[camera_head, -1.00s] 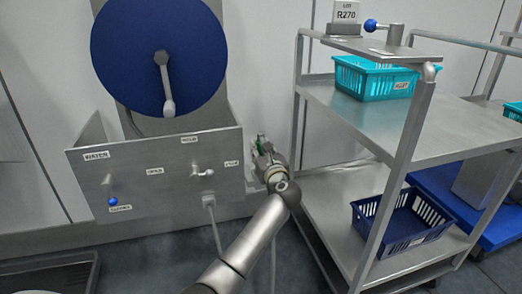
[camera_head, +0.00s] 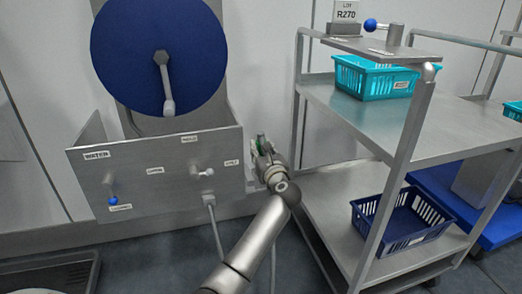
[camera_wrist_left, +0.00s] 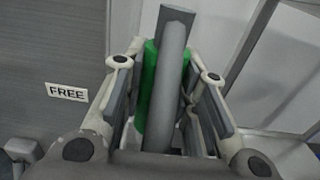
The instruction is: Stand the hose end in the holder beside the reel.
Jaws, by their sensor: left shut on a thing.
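The blue reel (camera_head: 190,60) with its grey crank hangs on the wall at upper left, above a steel panel. My left gripper (camera_head: 262,150) is just right of the panel's right end. It is shut on the hose end (camera_wrist_left: 149,85), a green piece with a grey bar along it, which stands between the fingers in the left wrist view. The holder is not clearly made out; the gripper and arm cover much of that spot. My right gripper is not in view.
The steel panel (camera_head: 140,165) carries labels, a blue-knobbed lever and a tap. A steel cart (camera_head: 395,125) stands close right of my arm, with a teal basket (camera_head: 372,78) above and a dark blue basket (camera_head: 375,240) below. A FREE label (camera_wrist_left: 66,92) shows in the wrist view.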

